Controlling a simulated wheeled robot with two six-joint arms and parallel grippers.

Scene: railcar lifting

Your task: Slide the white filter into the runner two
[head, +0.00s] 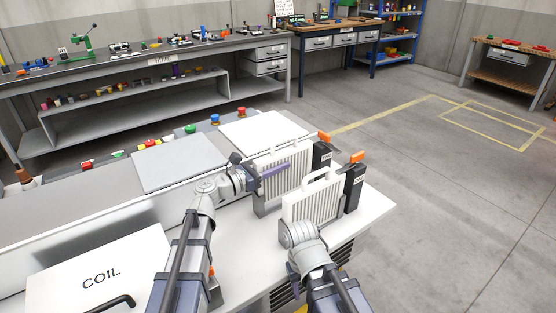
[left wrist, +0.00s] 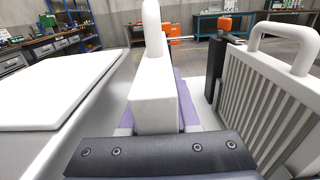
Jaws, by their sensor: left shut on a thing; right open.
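My left gripper (head: 272,171) is shut on the far white ribbed filter (head: 293,163). In the left wrist view its purple fingers (left wrist: 152,118) lie on both sides of the white filter end (left wrist: 155,98), below the handle. This filter stands upright, with its far end by a black labelled post (head: 322,155). A second white filter (head: 313,203) stands upright nearer, beside another black post (head: 354,187); it also shows at right in the left wrist view (left wrist: 265,95). The post labels are unreadable. My right gripper (head: 298,236) is open at the nearer filter's front; its fingers are mostly hidden.
Orange pieces (head: 357,157) top the posts. A grey panel (head: 180,161) and a white panel (head: 262,132) lie left of and behind the filters. A COIL cover (head: 100,274) is at front left. The floor right of the unit is clear.

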